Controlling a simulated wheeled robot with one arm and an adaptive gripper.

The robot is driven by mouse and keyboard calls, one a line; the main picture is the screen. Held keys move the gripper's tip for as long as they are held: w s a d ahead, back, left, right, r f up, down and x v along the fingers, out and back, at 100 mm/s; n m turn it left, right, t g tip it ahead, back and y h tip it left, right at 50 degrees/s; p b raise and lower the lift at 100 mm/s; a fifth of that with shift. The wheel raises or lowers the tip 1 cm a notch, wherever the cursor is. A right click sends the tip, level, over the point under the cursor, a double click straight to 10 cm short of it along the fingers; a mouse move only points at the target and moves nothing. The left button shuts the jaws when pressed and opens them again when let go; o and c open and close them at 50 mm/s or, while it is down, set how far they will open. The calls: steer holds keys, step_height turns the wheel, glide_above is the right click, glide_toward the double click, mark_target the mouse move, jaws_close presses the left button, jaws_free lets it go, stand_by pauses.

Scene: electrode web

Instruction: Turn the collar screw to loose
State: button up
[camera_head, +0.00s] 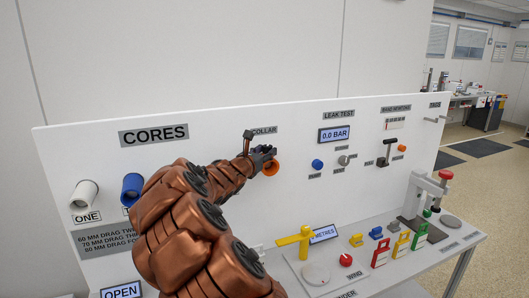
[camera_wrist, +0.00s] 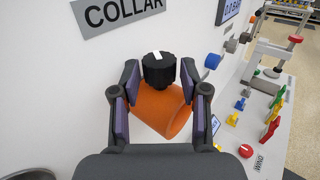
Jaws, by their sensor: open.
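The collar screw is a black ribbed knob (camera_wrist: 159,72) with a white mark on its top, in the wrist view. It sits on top of an orange cylindrical collar (camera_wrist: 165,110) fixed to the white panel under the COLLAR label. The collar also shows in the head view (camera_head: 272,168), partly behind my gripper (camera_head: 262,155). In the wrist view my gripper (camera_wrist: 159,84) is open, with one finger on each side of the knob. Gaps show between the fingers and the knob. The knob cannot be made out in the head view.
A blue core (camera_head: 131,187) and a white core (camera_head: 84,195) stick out of the panel at left. A blue knob (camera_head: 317,164) is right of the collar. A yellow handle (camera_head: 295,238) and several coloured parts stand on the bench below.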

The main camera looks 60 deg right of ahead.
jaws_close()
